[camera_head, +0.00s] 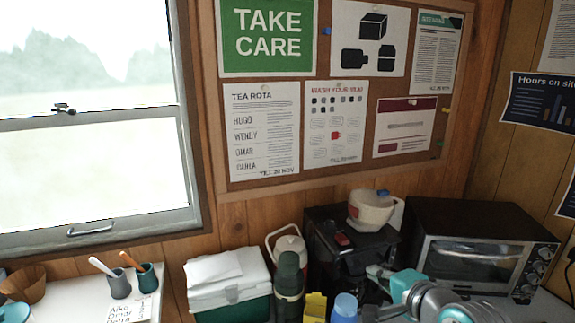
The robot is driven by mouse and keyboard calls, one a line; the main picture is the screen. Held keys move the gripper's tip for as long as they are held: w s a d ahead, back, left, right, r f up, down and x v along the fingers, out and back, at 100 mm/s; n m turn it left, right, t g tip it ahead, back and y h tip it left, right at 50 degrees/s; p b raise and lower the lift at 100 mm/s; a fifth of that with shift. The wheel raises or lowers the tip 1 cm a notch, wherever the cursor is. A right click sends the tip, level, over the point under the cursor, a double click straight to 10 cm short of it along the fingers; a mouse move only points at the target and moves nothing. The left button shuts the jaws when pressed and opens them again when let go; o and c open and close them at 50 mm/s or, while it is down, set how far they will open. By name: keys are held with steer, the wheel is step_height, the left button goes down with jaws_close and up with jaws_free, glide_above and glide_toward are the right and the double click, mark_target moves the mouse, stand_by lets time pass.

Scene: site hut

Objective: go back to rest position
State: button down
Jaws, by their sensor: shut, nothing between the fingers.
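Parts of my own arm, grey with teal caps, show at the bottom edge right of centre, in front of the black coffee machine (345,255) and the toaster oven (470,262). My gripper's fingers cannot be made out in this view. No object is seen held by the arm parts in the picture.
A green and white cool box (228,290), a dark green flask (289,285), a yellow item (315,307) and a blue-capped bottle (345,306) stand close together near the arm. A white surface at left carries two cups (147,278) and a brown bowl (26,284).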

steer(key=s+a+f+n+t+h, duration=0.1)
steer(key=s+f+n+h, duration=0.25)
steer(key=s+f, duration=1.65)
steer(key=s+n, duration=1)
steer(key=s, duration=1.6)
steer(key=shift+s+a+f+t, duration=0.25)
steer(key=shift+s+a+t, duration=0.05)
steer(key=shift+s+t, duration=0.1)
